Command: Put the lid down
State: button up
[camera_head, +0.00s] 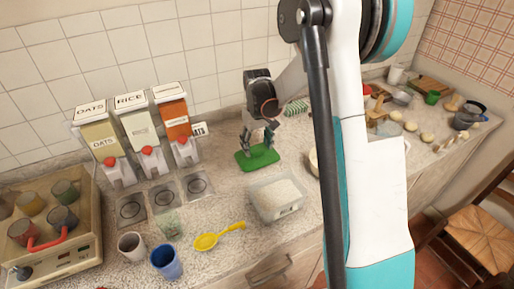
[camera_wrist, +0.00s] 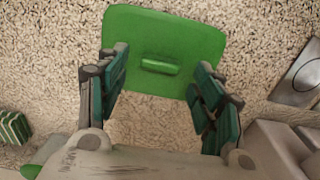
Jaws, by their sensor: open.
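The green lid (camera_head: 257,158) lies flat on the counter, just behind a clear container (camera_head: 276,212) filled with pale grains. In the wrist view the lid (camera_wrist: 165,38) shows a raised bar handle (camera_wrist: 159,66) at its middle. My gripper (camera_head: 262,138) is right over the lid. In the wrist view my gripper (camera_wrist: 158,80) is open, its fingers well apart on both sides of the handle. I see no finger touching the handle. The container's top is uncovered.
Three labelled dispensers (camera_head: 140,130) stand left of the lid. A yellow scoop (camera_head: 218,236), a blue cup (camera_head: 165,262) and a pale cup (camera_head: 132,246) stand in front. A green-and-white striped item (camera_wrist: 14,127) lies nearby. Bowls and food crowd the right counter. A chair (camera_head: 480,235) stands at right.

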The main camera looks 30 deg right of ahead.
aim_at(257, 152)
notch_tip(257, 152, up, 9)
jog(key=p, duration=0.2)
jog(key=s+a+r+t, duration=0.3)
jog(key=s+a+r, duration=0.5)
jog(key=s+r, duration=0.4)
jog(key=s+a+t, duration=0.2)
jog(key=s, duration=0.5)
jog(key=s+a+t, duration=0.2)
jog(key=s, duration=0.5)
jog(key=shift+a+f, duration=0.25)
jog(key=shift+a, duration=0.1)
jog(key=shift+s, duration=0.1)
notch_tip(257, 152, down, 4)
jog(key=b, duration=0.3)
jog(key=shift+r+b, duration=0.15)
jog(key=shift+b, duration=0.25)
